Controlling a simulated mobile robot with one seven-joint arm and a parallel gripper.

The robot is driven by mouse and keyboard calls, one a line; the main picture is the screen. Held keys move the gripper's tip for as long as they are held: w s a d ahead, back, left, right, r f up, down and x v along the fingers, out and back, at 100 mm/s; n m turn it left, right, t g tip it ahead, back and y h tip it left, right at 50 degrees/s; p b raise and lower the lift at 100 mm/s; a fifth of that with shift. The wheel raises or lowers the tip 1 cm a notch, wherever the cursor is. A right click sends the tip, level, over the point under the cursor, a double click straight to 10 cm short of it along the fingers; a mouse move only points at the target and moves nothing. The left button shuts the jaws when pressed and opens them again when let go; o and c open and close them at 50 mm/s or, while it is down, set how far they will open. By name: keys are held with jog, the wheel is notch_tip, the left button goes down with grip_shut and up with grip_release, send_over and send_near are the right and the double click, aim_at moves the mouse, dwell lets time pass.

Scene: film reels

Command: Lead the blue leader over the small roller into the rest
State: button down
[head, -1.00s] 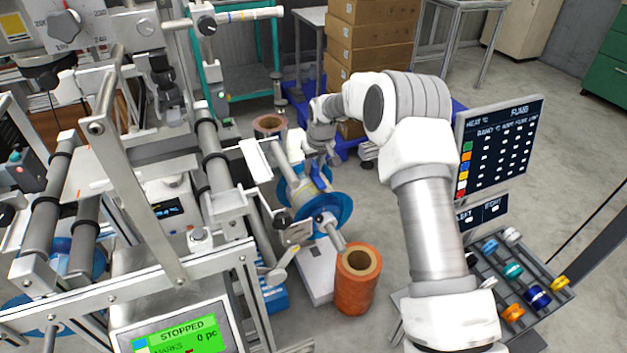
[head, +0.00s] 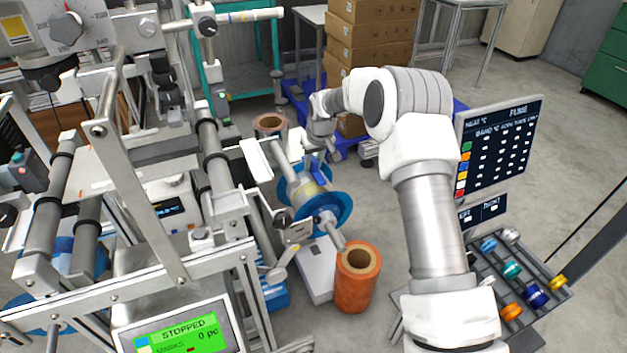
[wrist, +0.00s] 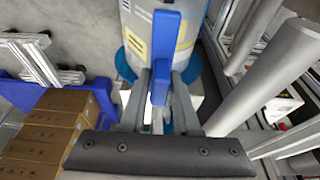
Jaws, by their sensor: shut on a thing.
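The blue leader (wrist: 166,55) is a flat blue strip held upright between the fingers of my gripper (wrist: 158,98) in the wrist view. Its upper end lies in front of the pale reel (wrist: 128,45) with blue flanges. In the head view my gripper (head: 316,152) is just above the blue-flanged reel (head: 318,210), and the leader (head: 312,168) shows small below it. Grey rollers (wrist: 280,75) run along the right of the wrist view, apart from the gripper. In the head view a long grey roller (head: 214,150) stands left of the reel. I cannot tell which part is the rest.
An orange roll (head: 356,285) stands on the floor before the reel. Cardboard boxes (head: 368,35) are stacked behind. The machine's metal frame (head: 150,180) fills the left. A rack of coloured spools (head: 515,275) and a dark board (head: 500,145) stand right.

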jog(key=s+a+r+p, duration=0.1)
jog(key=a+r+p, duration=0.2)
jog(key=r+p, duration=0.3)
notch_tip(320, 180, up, 5)
jog(key=shift+s+a+f, duration=0.1)
jog(key=shift+s+a, duration=0.05)
dwell(1.7)
jog(key=shift+a, duration=0.15)
jog(key=shift+s+a, duration=0.3)
jog(key=shift+a, duration=0.4)
jog(key=shift+s+a, duration=0.35)
jog(key=shift+a, duration=0.4)
jog(key=shift+s+a, duration=0.3)
jog(key=shift+a, duration=0.4)
jog(key=s+a+r+p, duration=0.2)
jog(key=a+r+p, duration=0.2)
jog(key=a+r, duration=0.2)
jog(key=shift+s+a+r+p, duration=0.35)
jog(key=shift+s+r, duration=0.05)
jog(key=shift+r, duration=0.35)
dwell(0.5)
dwell(1.2)
